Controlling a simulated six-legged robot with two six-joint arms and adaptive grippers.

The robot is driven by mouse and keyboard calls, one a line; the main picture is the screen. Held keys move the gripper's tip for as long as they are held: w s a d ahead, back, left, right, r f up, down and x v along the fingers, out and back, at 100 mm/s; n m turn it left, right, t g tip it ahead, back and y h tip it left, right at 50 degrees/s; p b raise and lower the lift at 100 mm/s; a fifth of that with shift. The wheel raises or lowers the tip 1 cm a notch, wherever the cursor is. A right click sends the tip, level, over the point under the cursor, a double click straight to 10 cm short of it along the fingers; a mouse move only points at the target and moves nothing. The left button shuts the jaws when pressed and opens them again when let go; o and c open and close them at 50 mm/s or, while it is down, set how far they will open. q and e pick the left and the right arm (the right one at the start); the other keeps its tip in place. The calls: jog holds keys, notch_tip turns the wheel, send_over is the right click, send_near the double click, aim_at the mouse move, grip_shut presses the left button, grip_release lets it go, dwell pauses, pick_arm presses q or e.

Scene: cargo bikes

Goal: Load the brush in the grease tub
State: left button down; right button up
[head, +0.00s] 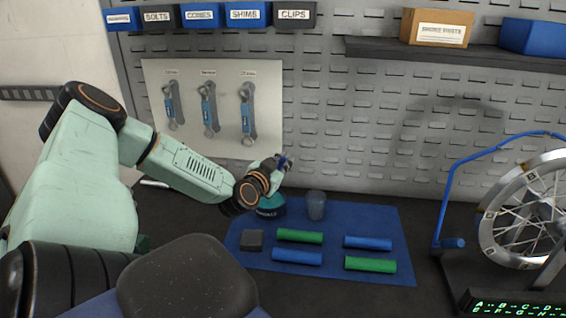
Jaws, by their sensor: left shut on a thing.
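The grease tub (270,208) is a round teal tub with a dark label, standing at the back left of the blue mat (385,215). My left gripper (283,166) is above the tub and shut on a small dark-blue thing (288,158), which looks like the brush's handle. The bristle end is hidden or too small to make out, so I cannot tell whether it touches the grease. My left wrist partly covers the view of the tub's top. My right gripper is not in view.
A grey cup (316,205) stands just right of the tub. Green grips (300,236), blue grips (368,243) and a dark block (252,240) lie on the mat. A wheel in a blue stand (530,215) is at right. Wrenches (209,108) hang behind.

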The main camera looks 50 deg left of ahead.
pick_arm(q)
jog(key=shift+f+b, duration=0.5)
jog(key=shift+f, duration=0.05)
dwell(1.0)
dwell(1.1)
